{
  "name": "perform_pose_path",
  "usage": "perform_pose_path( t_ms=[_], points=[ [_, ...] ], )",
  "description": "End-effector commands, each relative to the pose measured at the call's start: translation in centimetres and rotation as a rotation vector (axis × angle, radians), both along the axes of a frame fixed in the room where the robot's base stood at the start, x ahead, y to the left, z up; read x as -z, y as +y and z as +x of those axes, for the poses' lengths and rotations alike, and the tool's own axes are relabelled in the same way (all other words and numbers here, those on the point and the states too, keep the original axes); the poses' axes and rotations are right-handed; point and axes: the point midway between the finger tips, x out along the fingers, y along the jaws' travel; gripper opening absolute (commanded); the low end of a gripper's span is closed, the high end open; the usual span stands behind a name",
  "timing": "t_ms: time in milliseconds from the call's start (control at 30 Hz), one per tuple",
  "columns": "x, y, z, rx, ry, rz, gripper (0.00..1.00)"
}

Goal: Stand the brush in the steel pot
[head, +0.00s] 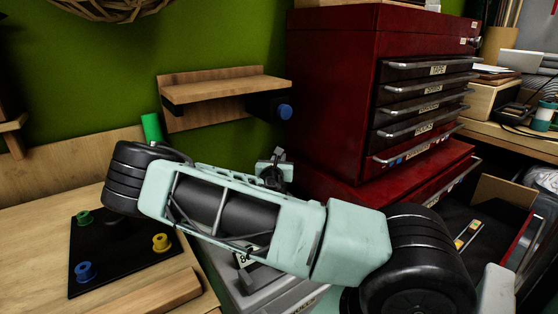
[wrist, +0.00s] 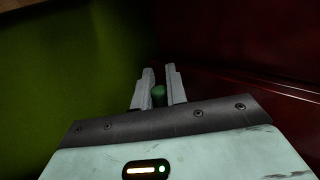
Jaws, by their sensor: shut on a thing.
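My gripper (wrist: 159,78) is shut on a small dark green thing between its two grey fingers in the wrist view. This may be the handle of the brush (wrist: 158,95), but only a short piece shows and I cannot see bristles. In the head view my arm crosses the middle of the picture and hides much of what lies behind it. I cannot make out the steel pot in either view.
A red tool chest (head: 335,95) with labelled drawers stands right of my arm. A wooden shelf (head: 225,88) is on the green wall. A green cylinder (head: 152,128) stands behind my arm. A black board (head: 120,260) with coloured knobs lies on the wooden bench at left.

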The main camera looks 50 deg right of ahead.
Motion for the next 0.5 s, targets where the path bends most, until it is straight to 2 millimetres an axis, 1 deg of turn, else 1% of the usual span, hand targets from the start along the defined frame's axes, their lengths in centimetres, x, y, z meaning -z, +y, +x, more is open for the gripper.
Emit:
perform_pose_path(
  t_ms=[200,233,300,500],
  points=[
    [0.28,0.01,0.02,-0.001,0.0,0.0,0.0],
    [0.19,0.01,0.02,0.0,-0.001,-0.001,0.2],
    [0.14,0.01,0.02,0.0,-0.001,0.001,0.36],
    [0.13,0.01,0.02,-0.001,0.0,0.0,0.36]
  ],
)
